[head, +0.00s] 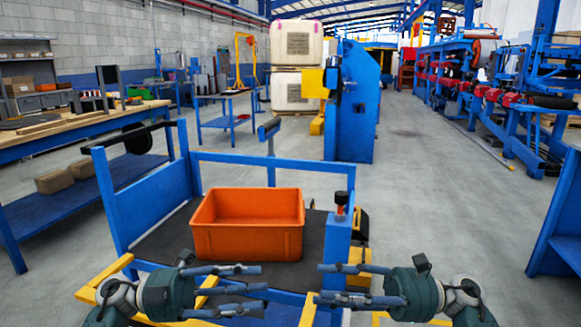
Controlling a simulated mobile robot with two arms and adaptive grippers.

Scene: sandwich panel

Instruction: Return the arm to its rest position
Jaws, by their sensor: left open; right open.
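My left gripper (262,289) is at the bottom of the head view, left of centre. Its fingers point right and are spread apart with nothing between them. My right gripper (320,283) is at the bottom, right of centre. Its fingers point left and are open and empty. The fingertips of the two grippers face each other with a gap between them. Both arms come in from the bottom corners and show only in part. Both grippers appear in front of an orange crate (247,243) and look clear of it.
The crate stands on a dark platform (165,243) with a blue frame (165,194) and yellow bars. A black knob (341,198) tops the blue post at its right. A workbench (82,142) stands left. Open grey floor (440,210) lies to the right.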

